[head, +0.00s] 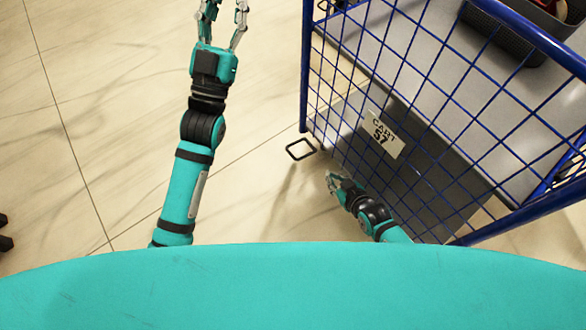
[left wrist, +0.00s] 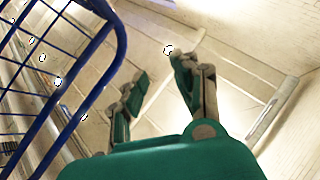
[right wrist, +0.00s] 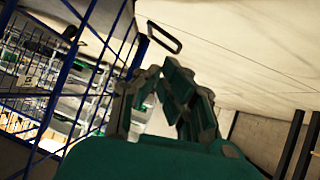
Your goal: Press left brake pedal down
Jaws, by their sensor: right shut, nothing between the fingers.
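The brake pedal (head: 300,149) is a thin black rectangular loop low at the near left corner of the blue wire cart (head: 305,62). The pedal also shows in the right wrist view (right wrist: 164,37), beyond the fingertips. My right gripper (head: 331,180) is shut and empty, low beside the cart, just below and right of the pedal in the head view, with a visible gap between them. My left gripper (head: 224,8) is raised at the top of the head view, left of the cart. Its fingers are spread with nothing between them in the left wrist view (left wrist: 150,75).
The cart has a grey lower deck and a white sign (head: 384,134) reading "CART 57". A dark bin (head: 535,28) with items sits on the cart at the top right. The tiled floor left of the cart is clear, apart from a dark object (head: 5,240) at the left edge.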

